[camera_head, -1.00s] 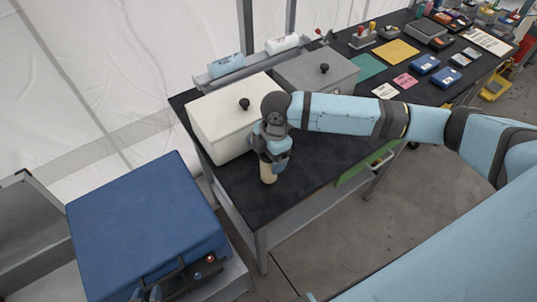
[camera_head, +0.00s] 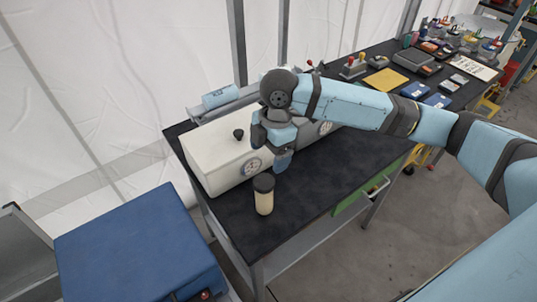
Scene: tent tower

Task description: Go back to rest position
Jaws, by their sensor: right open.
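My right gripper (camera_head: 280,158) hangs at the end of my light blue right arm, above the black table top (camera_head: 318,185). It is open and empty. A cream jar with a dark lid (camera_head: 264,196) stands upright on the table, just below and in front of the gripper, apart from it. My left gripper is not in view.
A blue case (camera_head: 135,245) is at lower left. Tools and a yellow sheet (camera_head: 386,80) lie farther back. The table's front middle is clear.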

